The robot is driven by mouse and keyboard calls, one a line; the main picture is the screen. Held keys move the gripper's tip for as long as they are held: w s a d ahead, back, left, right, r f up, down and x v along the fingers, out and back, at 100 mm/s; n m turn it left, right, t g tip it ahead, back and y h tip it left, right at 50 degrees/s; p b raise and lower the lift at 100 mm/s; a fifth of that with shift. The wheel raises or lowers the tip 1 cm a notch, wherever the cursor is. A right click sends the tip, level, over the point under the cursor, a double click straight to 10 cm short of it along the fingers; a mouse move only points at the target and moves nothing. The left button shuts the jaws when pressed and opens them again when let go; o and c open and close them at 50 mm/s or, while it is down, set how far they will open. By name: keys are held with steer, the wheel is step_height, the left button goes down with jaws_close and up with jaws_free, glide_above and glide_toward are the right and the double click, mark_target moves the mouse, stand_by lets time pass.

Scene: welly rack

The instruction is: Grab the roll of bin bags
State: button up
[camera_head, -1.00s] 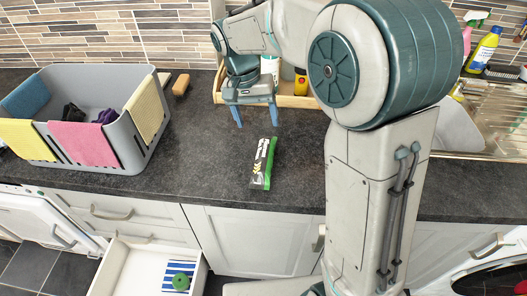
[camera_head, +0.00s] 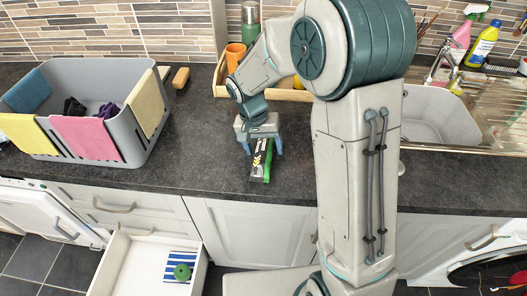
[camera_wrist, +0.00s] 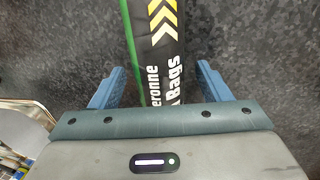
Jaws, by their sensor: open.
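The roll of bin bags (camera_head: 261,163) lies on the dark worktop, black with yellow chevrons, white lettering and a green strip along one side. In the wrist view the roll (camera_wrist: 164,55) runs between my gripper's two blue fingers. My gripper (camera_head: 262,152) is open above the far end of the roll and points down. In the wrist view my gripper (camera_wrist: 160,88) has a gap between each finger and the roll. The near end of the roll is clear in the head view; the gripper body hides the far end.
A grey basket (camera_head: 133,134) with cloths over its rim stands at the left. A wooden tray (camera_head: 221,88) with an orange cup (camera_head: 235,57) is behind my gripper. A sink (camera_head: 440,118) is at the right. An open drawer (camera_head: 118,262) sits below the worktop edge.

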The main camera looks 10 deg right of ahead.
steer(key=c, duration=1.2)
steer(key=shift+c, duration=0.2)
steer(key=shift+r, duration=0.15)
